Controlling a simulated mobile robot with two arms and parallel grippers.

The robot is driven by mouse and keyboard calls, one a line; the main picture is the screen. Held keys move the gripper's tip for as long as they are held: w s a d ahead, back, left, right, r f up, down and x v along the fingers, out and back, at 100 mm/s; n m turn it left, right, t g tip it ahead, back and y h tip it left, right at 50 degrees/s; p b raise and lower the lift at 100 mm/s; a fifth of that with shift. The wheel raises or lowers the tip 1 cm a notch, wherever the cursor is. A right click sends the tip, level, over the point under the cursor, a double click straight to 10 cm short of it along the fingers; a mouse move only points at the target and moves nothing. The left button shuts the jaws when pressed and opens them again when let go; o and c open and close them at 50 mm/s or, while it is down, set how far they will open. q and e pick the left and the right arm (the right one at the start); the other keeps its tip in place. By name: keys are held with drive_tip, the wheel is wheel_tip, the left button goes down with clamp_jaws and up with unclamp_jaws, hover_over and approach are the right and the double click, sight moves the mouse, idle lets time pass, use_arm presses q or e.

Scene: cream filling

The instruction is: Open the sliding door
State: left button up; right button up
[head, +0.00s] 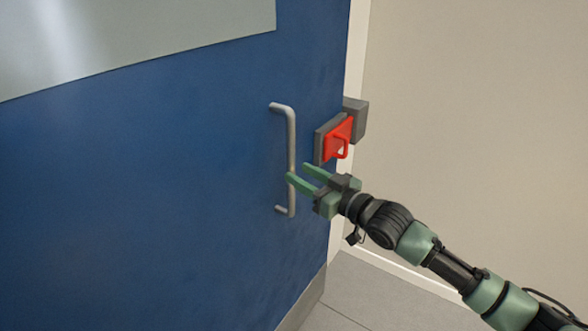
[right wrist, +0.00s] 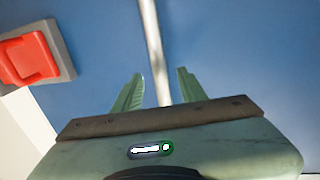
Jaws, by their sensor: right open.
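The blue sliding door (head: 150,180) fills the left and middle of the head view. A grey vertical bar handle (head: 291,140) is fixed near its right edge. My right gripper (head: 298,172) is at the lower half of the handle, with its green fingers pointing toward the door. In the right wrist view, the handle (right wrist: 152,45) runs between the two open fingers (right wrist: 158,85), with a gap on each side. The fingers are not closed on it. My left gripper is in neither view.
A red latch (head: 337,140) on a grey plate sits right of the handle, above my right gripper; it also shows in the right wrist view (right wrist: 28,60). A grey block (head: 355,119) is beside it. A beige wall (head: 480,130) stands on the right, above grey floor (head: 360,300).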

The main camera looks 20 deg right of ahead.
sight(294, 171)
drive_tip(key=x, duration=0.4)
drive_tip(key=shift+w+a+p, duration=0.1)
drive_tip(key=shift+p, duration=0.2)
clamp_jaws()
idle(1.1)
